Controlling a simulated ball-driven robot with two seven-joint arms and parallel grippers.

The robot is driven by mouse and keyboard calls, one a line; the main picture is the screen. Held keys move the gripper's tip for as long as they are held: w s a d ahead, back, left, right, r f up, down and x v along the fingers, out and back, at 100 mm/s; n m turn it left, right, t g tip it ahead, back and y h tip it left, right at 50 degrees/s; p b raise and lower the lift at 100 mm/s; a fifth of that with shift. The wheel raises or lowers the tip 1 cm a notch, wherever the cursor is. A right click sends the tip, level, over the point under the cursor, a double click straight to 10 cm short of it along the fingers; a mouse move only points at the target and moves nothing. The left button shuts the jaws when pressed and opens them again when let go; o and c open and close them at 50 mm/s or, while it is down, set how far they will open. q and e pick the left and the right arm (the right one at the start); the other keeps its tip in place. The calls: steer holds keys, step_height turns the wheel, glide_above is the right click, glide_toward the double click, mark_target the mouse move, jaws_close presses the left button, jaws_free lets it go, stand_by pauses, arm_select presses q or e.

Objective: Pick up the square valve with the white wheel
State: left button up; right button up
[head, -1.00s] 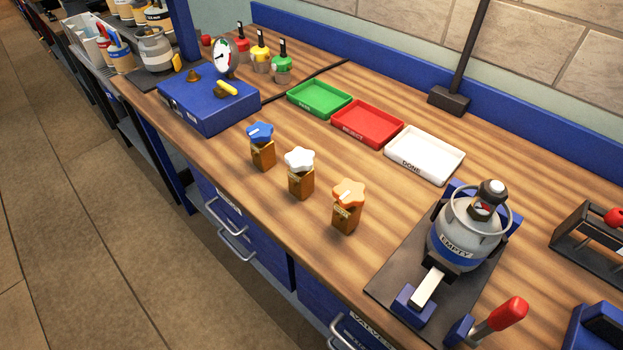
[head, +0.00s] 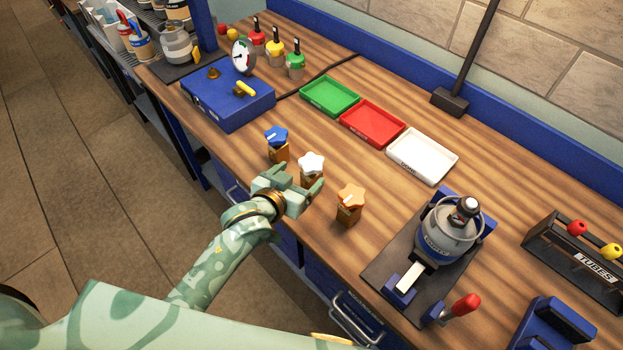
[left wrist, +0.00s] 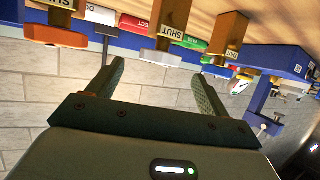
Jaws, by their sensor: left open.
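The square valve with the white wheel (head: 312,163) stands upright on the wooden bench, between a blue-wheeled valve (head: 277,138) and an orange-wheeled valve (head: 350,198). Its brass body is partly hidden behind my left gripper (head: 304,184) in the head view. That gripper is open and empty at the valve's front side, fingers pointing toward it. In the left wrist view, which is upside down, the white wheel (left wrist: 161,57) shows ahead between the two open fingers (left wrist: 155,75). A SHUT label is on the valve's body. I cannot tell whether the fingers touch it. My right gripper is not in view.
Green (head: 329,96), red (head: 372,123) and white (head: 422,157) trays lie behind the valves. A blue box with a gauge (head: 228,100) stands left. A grey cylinder (head: 447,235) in a blue holder stands right. The neighbouring valves stand close on both sides.

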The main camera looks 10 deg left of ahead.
mark_target(315, 160)
arm_select(q)
steer(key=b+x, duration=0.2)
steer(key=x, duration=0.7)
steer(key=shift+w, duration=0.15)
steer(key=shift+r, duration=0.1)
steer(key=shift+c, duration=0.6)
jaws_close()
